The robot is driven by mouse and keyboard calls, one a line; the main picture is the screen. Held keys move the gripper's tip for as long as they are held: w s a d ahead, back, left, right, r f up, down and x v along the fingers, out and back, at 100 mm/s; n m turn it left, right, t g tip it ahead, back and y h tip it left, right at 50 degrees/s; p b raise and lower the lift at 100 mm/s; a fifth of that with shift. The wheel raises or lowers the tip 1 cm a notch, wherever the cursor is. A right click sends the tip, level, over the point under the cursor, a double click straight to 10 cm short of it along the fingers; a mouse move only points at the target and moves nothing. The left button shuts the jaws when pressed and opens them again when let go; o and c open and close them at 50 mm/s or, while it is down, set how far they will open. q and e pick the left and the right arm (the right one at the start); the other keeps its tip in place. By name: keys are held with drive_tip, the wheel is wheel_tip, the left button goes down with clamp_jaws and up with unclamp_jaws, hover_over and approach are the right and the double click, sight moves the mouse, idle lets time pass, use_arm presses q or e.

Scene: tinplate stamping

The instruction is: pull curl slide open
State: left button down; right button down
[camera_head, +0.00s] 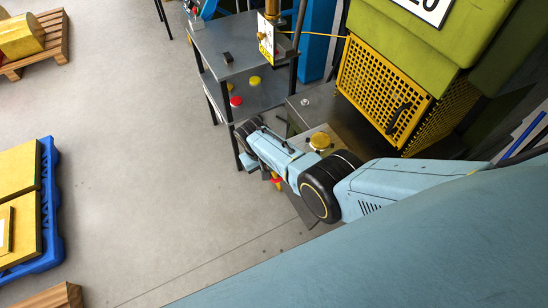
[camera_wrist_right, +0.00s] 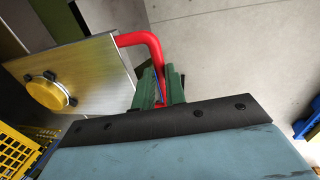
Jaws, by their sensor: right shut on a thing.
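The curl slide (camera_wrist_right: 100,62) appears in the right wrist view as a flat bare-metal plate with a round yellow part (camera_wrist_right: 46,95) on it. A bent red handle (camera_wrist_right: 143,38) comes off its edge. The green fingers of my right gripper (camera_wrist_right: 160,88) are shut around the handle's end, which is partly hidden between them. In the head view my right arm reaches across in front of the press, and the yellow part shows (camera_head: 320,140) behind it. The arm hides much of the slide and the gripper there. My left gripper is in neither view.
A yellow mesh guard (camera_head: 372,82) stands behind the slide on the green press (camera_head: 432,38). A grey shelf table (camera_head: 232,42) with red and yellow buttons stands left of it. A blue pallet (camera_head: 50,220) lies far left. The floor between is clear.

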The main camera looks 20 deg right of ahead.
drive_tip(key=shift+a, duration=0.65)
drive_tip(key=c, duration=1.5)
unclamp_jaws()
drive_tip(key=shift+d, duration=0.1)
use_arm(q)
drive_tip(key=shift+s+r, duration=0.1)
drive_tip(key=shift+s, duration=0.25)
use_arm(e)
drive_tip(key=shift+o, duration=0.2)
